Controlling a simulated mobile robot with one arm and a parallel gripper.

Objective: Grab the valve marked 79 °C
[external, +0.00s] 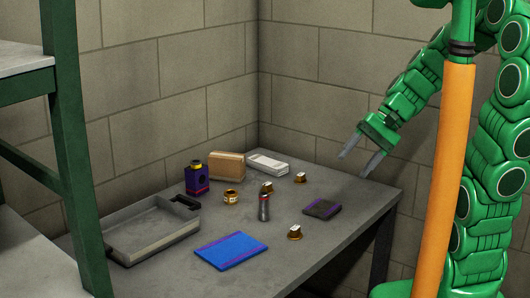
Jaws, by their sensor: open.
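Three small brass pieces with pale tops, which look like the valves, stand on the grey table: one near the middle (266,188), one farther back (300,177) and one toward the front right (295,232). A brass ring-like piece (231,198) with a pale band stands left of them. Any markings are too small to read, so I cannot tell which is marked 79 °C. My gripper (359,164) is open and empty, raised above the table's right back side, apart from all of the pieces.
A grey tray (150,248) is at the left, a blue book-like item (230,251) in front. Block walls close the back.

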